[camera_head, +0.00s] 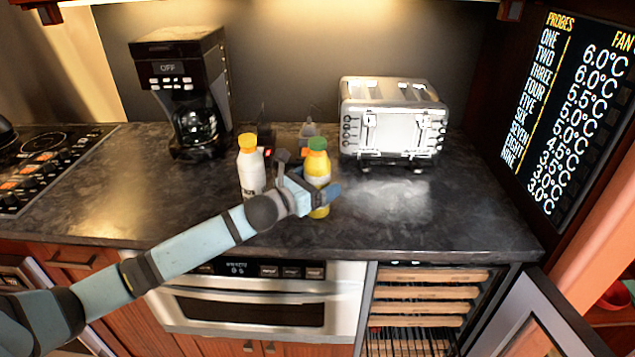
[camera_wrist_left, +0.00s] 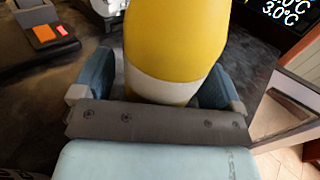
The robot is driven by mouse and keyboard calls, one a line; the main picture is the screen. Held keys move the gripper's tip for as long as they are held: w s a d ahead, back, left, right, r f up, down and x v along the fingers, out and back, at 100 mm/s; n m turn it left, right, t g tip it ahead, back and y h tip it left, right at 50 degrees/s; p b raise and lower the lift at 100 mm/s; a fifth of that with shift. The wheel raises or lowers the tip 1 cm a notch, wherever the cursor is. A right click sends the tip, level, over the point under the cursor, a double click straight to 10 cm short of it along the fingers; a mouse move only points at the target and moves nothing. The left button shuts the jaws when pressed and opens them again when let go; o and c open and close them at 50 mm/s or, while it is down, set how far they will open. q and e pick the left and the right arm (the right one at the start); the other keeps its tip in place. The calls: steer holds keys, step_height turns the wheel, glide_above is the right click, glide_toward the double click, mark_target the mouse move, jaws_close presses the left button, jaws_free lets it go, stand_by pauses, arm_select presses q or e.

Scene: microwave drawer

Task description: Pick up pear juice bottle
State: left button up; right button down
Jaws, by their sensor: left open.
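A yellow bottle with a green cap (camera_head: 317,168) stands upright on the dark counter, near its front edge; its label is not readable. My left gripper (camera_head: 309,178) reaches it from the front left, with its fingers open around the bottle's body. In the left wrist view the yellow bottle with a white band (camera_wrist_left: 175,45) fills the space between the two blue-grey fingers (camera_wrist_left: 155,88). The bottle's top lies outside that view. A white bottle with an orange cap (camera_head: 250,172) stands to the left, behind my forearm. My right gripper is not in view.
A coffee maker (camera_head: 185,85) stands at the back left and a silver toaster (camera_head: 394,120) at the back right. A stovetop (camera_head: 40,160) is at far left. The counter (camera_head: 440,215) right of the yellow bottle is clear. A door (camera_head: 540,320) stands open at lower right.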

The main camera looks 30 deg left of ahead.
arm_select(q)
steer(key=shift+c, duration=0.4)
steer(key=c, duration=1.2)
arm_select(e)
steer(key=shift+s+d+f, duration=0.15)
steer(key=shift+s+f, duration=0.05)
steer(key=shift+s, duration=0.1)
